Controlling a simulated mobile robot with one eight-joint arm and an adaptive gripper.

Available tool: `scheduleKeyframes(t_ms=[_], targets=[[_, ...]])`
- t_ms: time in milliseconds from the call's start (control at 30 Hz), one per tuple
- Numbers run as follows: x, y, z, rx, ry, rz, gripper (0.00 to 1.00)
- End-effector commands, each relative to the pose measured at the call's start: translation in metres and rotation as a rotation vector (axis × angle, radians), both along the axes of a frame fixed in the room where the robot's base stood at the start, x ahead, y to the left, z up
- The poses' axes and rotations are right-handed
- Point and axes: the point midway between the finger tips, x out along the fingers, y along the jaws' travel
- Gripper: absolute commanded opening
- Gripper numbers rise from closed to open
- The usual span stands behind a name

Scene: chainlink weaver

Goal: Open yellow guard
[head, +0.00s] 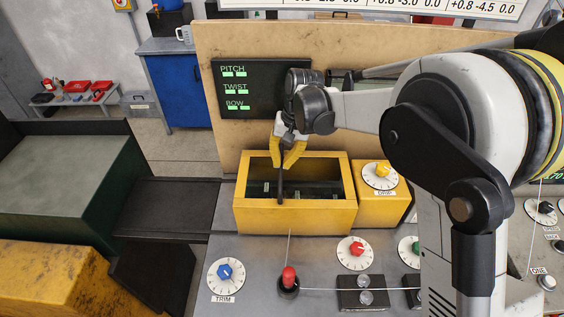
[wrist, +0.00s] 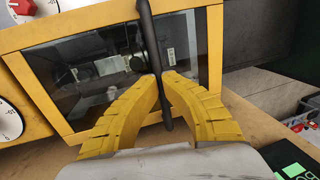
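The yellow guard (head: 295,216) is a box-like frame with dark see-through panes on the machine bench. It looks closed, and machine parts show dimly through the panes. In the wrist view the yellow frame (wrist: 36,88) fills much of the picture. A black bar handle (head: 281,185) runs across the guard's window; it also shows in the wrist view (wrist: 149,35). My gripper (head: 287,160) has yellow ridged fingers over the guard's back part. In the wrist view its fingertips (wrist: 162,77) sit on either side of the bar with almost no gap, so it appears shut on the handle.
A yellow box with a dial (head: 382,204) adjoins the guard on the right. The TRIM dial (head: 226,274), a red-topped lever (head: 289,278) and a red-knobbed dial (head: 355,252) are in front. A wooden backboard with a dark PITCH/TWIST/BOW panel (head: 262,88) stands behind.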

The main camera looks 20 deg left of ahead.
Motion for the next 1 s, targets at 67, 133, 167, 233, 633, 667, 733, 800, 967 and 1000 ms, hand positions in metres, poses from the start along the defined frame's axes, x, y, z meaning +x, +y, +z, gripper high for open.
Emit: scheduleKeyframes(t_ms=[67,133,167,233,633,667,733,800,967,1000], targets=[[-0.002,0.002,-0.002,-0.001,0.001,0.001,0.00],[-0.003,0.007,-0.002,-0.002,0.002,0.003,0.00],[-0.004,0.011,-0.002,-0.002,0.002,0.004,0.00],[-0.006,0.021,-0.002,0.000,0.002,0.005,0.00],[-0.036,0.138,-0.003,-0.001,0.003,0.008,0.00],[-0.038,0.148,-0.003,-0.001,0.003,0.009,0.00],[-0.044,0.173,-0.002,-0.001,0.002,0.009,0.00],[-0.050,0.195,-0.002,-0.001,0.002,0.008,0.00],[-0.061,0.241,-0.002,-0.002,0.004,0.006,0.00],[-0.063,0.251,-0.002,-0.002,0.003,0.007,0.00]])
